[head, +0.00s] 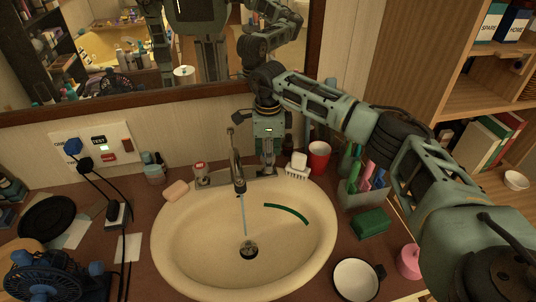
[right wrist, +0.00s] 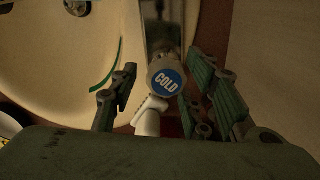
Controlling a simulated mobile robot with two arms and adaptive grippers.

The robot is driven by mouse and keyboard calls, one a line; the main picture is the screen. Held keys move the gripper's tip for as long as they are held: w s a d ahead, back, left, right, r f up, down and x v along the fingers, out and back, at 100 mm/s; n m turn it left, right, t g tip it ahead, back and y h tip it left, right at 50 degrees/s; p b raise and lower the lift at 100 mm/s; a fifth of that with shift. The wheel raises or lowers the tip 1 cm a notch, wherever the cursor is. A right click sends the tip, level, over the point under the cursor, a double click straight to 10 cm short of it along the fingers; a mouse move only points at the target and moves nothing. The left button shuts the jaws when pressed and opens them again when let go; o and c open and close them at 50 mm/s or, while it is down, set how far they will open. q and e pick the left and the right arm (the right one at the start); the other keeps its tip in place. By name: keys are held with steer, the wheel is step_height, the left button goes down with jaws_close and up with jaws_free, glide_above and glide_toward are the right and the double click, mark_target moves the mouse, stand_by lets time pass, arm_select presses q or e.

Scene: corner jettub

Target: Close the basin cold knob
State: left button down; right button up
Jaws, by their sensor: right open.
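The cold knob shows in the right wrist view with a round blue cap marked COLD (right wrist: 167,80). My right gripper (right wrist: 163,66) is open, with one finger on each side of the knob; I cannot tell whether either finger touches it. In the head view this gripper (head: 268,160) points down at the right side of the tap and hides most of the knob. The tap (head: 238,172) stands at the back of the cream basin (head: 190,245), and a thin stream of water (head: 243,215) falls from it towards the drain (head: 248,249). My left gripper is not in view.
The red-capped hot knob (head: 200,172) and a soap bar (head: 176,191) are left of the tap. A white brush (head: 298,168), a red cup (head: 319,157) and a pen holder (head: 362,195) stand close on the right. A mirror (head: 130,60) hangs behind.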

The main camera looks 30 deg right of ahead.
steer(key=shift+c, duration=0.9)
steer(key=shift+f, duration=0.1)
steer(key=c, duration=0.8)
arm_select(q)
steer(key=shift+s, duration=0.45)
arm_select(e)
steer(key=shift+c, duration=0.2)
steer(key=shift+m, duration=0.3)
steer(key=m, duration=0.3)
steer(key=shift+a+m, duration=0.15)
steer(key=shift+m, duration=0.25)
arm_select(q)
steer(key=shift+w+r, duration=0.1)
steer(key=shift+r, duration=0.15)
arm_select(e)
steer(key=shift+w+a+m, duration=0.1)
steer(key=shift+w+m, duration=0.05)
steer(key=shift+m, duration=2.05)
